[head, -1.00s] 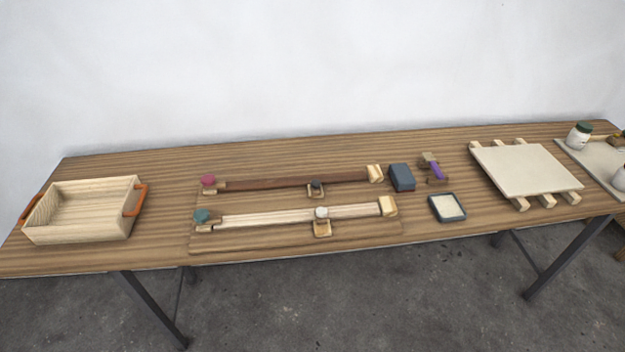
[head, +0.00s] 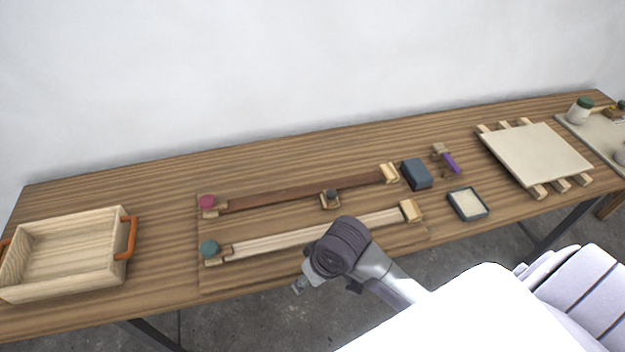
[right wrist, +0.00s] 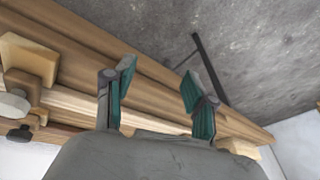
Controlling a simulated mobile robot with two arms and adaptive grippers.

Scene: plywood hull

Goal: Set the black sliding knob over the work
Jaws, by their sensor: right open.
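The black sliding knob (head: 331,194) sits on a small wooden slider on the far, dark brown rail (head: 290,192), right of the rail's middle. In the right wrist view, the dark knob (right wrist: 19,133) shows at the lower left, beyond a pale knob (right wrist: 14,106) on the nearer slider. My right gripper (right wrist: 158,85) is open and empty, with teal pads, over the table's front edge. In the head view, my right wrist hides part of the nearer, pale rail (head: 275,243) and its slider. My left gripper is not in view.
A red knob (head: 207,202) and a green knob (head: 209,248) stand at the rails' left ends. A dark block (head: 416,175), a small tray (head: 484,212) and a purple-handled tool (head: 450,162) lie to the right. A wooden box (head: 122,275) stands at left. Table behind the rails is clear.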

